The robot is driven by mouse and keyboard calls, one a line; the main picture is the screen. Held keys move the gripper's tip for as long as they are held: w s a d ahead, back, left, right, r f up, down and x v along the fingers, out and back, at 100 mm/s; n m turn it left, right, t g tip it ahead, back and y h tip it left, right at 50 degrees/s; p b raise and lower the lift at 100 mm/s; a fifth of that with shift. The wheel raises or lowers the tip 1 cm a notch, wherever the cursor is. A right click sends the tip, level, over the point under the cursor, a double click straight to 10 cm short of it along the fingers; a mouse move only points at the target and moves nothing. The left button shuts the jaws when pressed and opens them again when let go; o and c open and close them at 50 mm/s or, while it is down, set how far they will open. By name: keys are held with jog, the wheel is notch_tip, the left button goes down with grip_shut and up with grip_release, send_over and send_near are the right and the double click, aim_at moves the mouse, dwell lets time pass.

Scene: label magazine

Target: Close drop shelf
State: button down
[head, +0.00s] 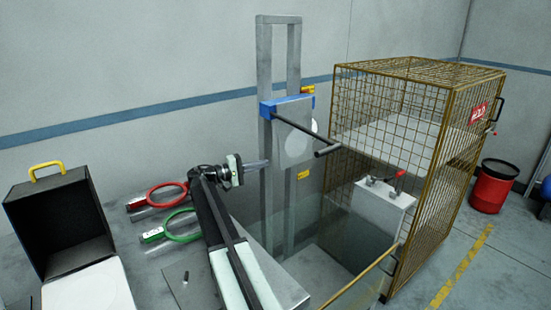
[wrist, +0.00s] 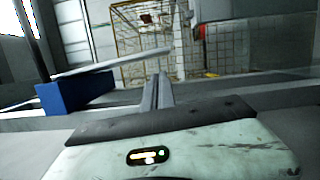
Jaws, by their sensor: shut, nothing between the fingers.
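A grey panel (head: 297,146) with a pale round patch hangs below a blue bracket (head: 285,105) on a grey two-post frame (head: 264,65). I take it for the drop shelf, but cannot be sure. A black bar (head: 300,127) with a short crosspiece sticks out in front of it. My gripper (head: 268,164) is shut and empty, to the left of the panel and a little lower. I cannot tell whether it touches the post. In the wrist view my shut fingers (wrist: 158,90) point forward, with a blue block (wrist: 75,92) and a pale flat edge (wrist: 110,63) to their left.
A brass mesh cage (head: 395,95) with a white board and a grey box with a red-handled clamp (head: 384,200) stands right. A red and a green ring tool (head: 180,226) lie left on the bench. A black open case (head: 60,225) stands far left. A red bin (head: 492,188) is far right.

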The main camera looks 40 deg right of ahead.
aim_at(284, 159)
jog(key=x, duration=0.9)
jog(key=shift+s+d, duration=0.1)
jog(key=shift+d, duration=0.25)
